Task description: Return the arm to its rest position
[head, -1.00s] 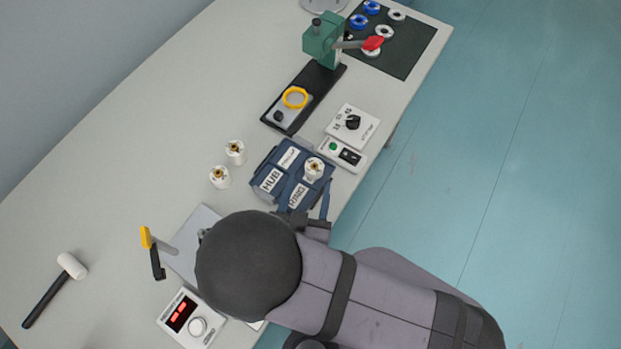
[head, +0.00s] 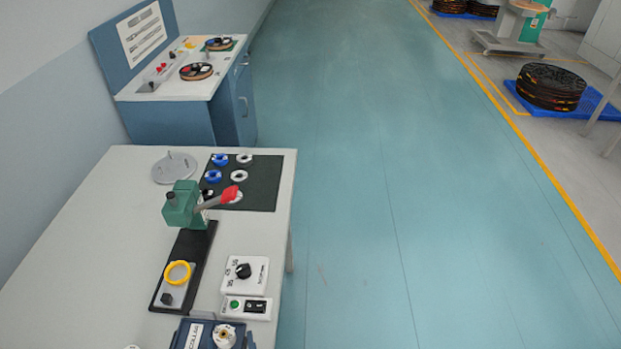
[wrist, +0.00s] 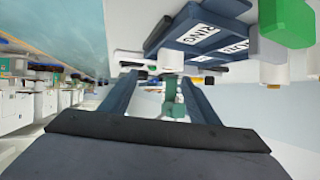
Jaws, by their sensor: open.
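My gripper (wrist: 160,84) shows in the wrist view with its two dark blue fingers spread apart and nothing held between them. The green press (wrist: 174,98) shows beyond the gap between the fingers. The blue bin (wrist: 190,28) with white labels is at the top of the wrist view, apart from the fingers. In the head view my arm and gripper are out of frame, so the arm's overall pose is hidden. The bin's top edge (head: 188,334) shows at the bottom of the head view, with a white hub (head: 224,335) in it.
The bench (head: 105,215) carries a green press (head: 181,205), a yellow ring (head: 177,273), a dial box (head: 245,272), a switch box (head: 246,307) and a dark mat (head: 262,185) with blue and white rings. A blue cabinet (head: 168,124) stands behind. The teal floor (head: 400,200) at right is open.

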